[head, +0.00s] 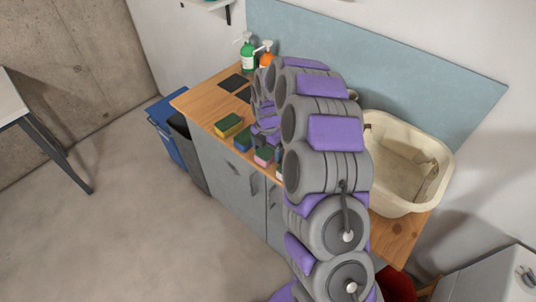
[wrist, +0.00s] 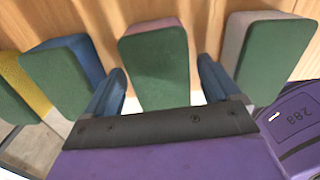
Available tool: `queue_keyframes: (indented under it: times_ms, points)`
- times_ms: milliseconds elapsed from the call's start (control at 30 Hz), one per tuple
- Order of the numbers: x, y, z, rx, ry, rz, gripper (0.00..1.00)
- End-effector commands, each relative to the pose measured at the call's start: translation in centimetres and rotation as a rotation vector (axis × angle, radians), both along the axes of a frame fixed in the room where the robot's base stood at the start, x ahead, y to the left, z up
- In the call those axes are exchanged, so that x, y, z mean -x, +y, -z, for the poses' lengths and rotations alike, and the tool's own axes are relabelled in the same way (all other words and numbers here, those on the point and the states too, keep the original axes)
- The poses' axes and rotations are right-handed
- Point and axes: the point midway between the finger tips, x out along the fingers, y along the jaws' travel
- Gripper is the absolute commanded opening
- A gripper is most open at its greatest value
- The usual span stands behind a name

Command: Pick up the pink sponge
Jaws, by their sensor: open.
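The pink sponge (head: 263,157) stands near the counter's front edge, in a row with other sponges, its dark green scouring face up. In the wrist view the pink sponge (wrist: 155,62) shows mostly its green face, with a thin pink strip along its far edge. My gripper (wrist: 161,75) is open, with one blue-grey finger on each side of this sponge. I cannot tell whether the fingers touch it. In the head view my gripper (head: 266,133) is over the row, partly hidden by my arm.
A blue sponge (wrist: 85,50) and a yellow sponge (wrist: 38,82) are left of the pink one; a pale sponge (wrist: 236,36) is right. The wooden counter (head: 200,98) also holds soap bottles (head: 248,54) and a cream basin (head: 436,157). Blue and dark bins (head: 166,122) stand left.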

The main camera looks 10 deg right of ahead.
Motion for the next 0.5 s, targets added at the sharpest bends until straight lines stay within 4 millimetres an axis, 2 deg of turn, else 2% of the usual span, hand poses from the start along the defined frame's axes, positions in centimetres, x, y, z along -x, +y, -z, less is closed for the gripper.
queue_keyframes:
  times_ms: [233, 500]
  points:
    - [-0.01, -0.01, 0.15, 0.000, -0.001, 0.000, 0.88]
    - [0.01, 0.01, 0.17, 0.000, 0.000, 0.000, 0.63]
